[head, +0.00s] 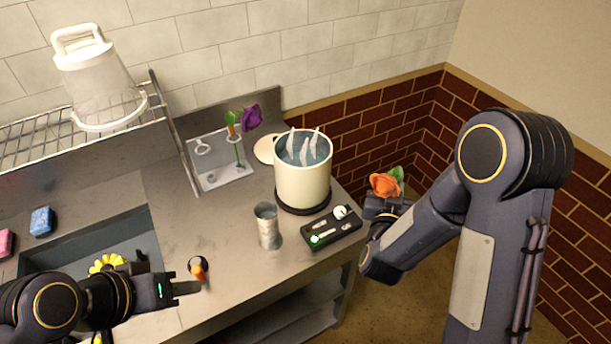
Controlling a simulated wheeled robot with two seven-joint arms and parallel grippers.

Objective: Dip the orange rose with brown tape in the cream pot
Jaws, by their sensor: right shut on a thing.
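The orange rose (384,185) with a green leaf is at the right, beyond the counter's right edge. My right gripper (383,204) is shut on it, just below the bloom. Its stem and any brown tape are hidden by my gripper and arm. The cream pot (302,188) stands upright on a dark round base at the counter's back right. It is open, with bluish liquid and pale steam at the top. The rose is apart from the pot, to its right. My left gripper (188,288) is over the front of the counter near the sink; its finger gap is unclear.
A metal cup (267,228) and a black control box (331,228) with a green light stand before the pot. A holder (220,172) with purple and orange flowers is left of it. A small orange-and-dark item (198,268) lies near my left gripper. The sink (95,246) is left.

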